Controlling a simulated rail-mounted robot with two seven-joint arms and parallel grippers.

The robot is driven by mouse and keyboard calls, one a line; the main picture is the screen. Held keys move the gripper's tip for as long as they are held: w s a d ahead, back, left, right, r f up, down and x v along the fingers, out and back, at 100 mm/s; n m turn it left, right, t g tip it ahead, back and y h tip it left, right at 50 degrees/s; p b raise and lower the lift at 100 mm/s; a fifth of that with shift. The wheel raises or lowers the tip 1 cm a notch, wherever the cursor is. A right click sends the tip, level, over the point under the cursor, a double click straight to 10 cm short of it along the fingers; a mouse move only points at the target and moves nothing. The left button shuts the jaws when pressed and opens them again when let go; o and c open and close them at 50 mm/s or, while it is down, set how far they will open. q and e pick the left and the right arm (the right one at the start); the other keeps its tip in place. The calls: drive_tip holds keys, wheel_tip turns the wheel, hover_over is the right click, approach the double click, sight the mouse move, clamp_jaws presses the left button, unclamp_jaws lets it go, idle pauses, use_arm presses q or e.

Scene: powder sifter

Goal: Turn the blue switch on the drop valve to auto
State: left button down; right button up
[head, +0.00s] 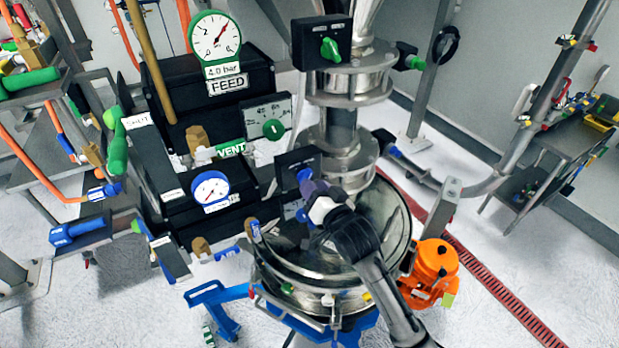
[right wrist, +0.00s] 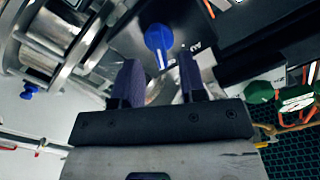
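The blue switch (right wrist: 158,38) sits on the face of a black box (right wrist: 192,22) in the right wrist view. In the head view the black box (head: 297,158) is beside the steel pipe above the round vessel, and the blue switch (head: 304,174) shows just above my gripper. My right gripper (right wrist: 159,70) is open, with two purple fingers apart and pointing at the switch. The switch shows between and a little beyond the fingertips; I cannot tell whether they touch. In the head view my right gripper (head: 309,185) partly hides the switch. My left gripper is not in view.
A steel vessel (head: 395,240) stands below the gripper. A pressure gauge marked FEED (head: 215,37) and a blue-rimmed gauge (head: 210,190) are to the left. An orange motor (head: 433,264) is at the lower right.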

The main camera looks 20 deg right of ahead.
drive_tip(key=shift+w+a, duration=0.2)
drive_tip(key=shift+w, duration=1.2)
drive_tip(key=shift+c, duration=0.4)
clamp_jaws()
